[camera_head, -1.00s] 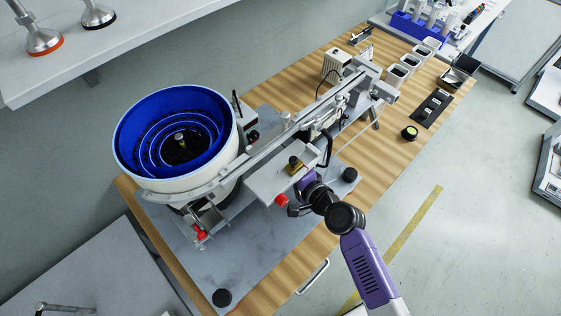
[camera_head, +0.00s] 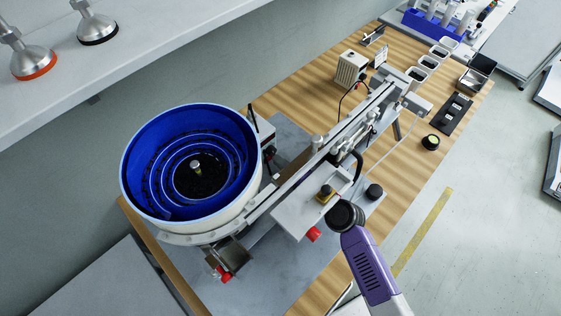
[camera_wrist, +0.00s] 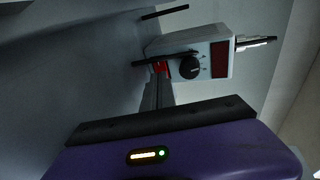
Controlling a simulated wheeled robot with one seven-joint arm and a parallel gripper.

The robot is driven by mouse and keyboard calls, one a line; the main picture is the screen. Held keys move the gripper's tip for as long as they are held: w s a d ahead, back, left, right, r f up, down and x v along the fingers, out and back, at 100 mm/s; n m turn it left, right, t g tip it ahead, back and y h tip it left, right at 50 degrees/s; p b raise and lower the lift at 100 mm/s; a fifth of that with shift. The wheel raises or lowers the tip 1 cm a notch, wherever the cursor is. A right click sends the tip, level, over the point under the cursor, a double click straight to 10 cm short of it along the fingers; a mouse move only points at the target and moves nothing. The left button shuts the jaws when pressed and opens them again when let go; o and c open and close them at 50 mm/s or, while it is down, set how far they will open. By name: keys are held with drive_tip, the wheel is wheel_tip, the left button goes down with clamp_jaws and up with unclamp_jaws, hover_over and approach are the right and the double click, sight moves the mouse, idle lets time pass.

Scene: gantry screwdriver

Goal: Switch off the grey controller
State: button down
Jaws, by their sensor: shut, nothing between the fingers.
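The grey controller (camera_wrist: 195,55) shows in the wrist view as a pale box with a black knob, a dark red display and a red switch (camera_wrist: 161,69) at its left end. The switch's position is unclear.
The blue bowl feeder (camera_head: 140,165) stands left of the controller. A dark rod (camera_wrist: 165,12) shows above the controller in the wrist view.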

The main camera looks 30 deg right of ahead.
drive_tip(key=shift+w, duration=0.35)
drive_tip(key=shift+s, duration=0.15)
drive_tip(key=shift+r, duration=0.1)
drive_tip(key=shift+s+a+p, duration=0.25)
drive_tip(key=shift+a+p, duration=0.05)
drive_tip(key=shift+a, duration=0.6)
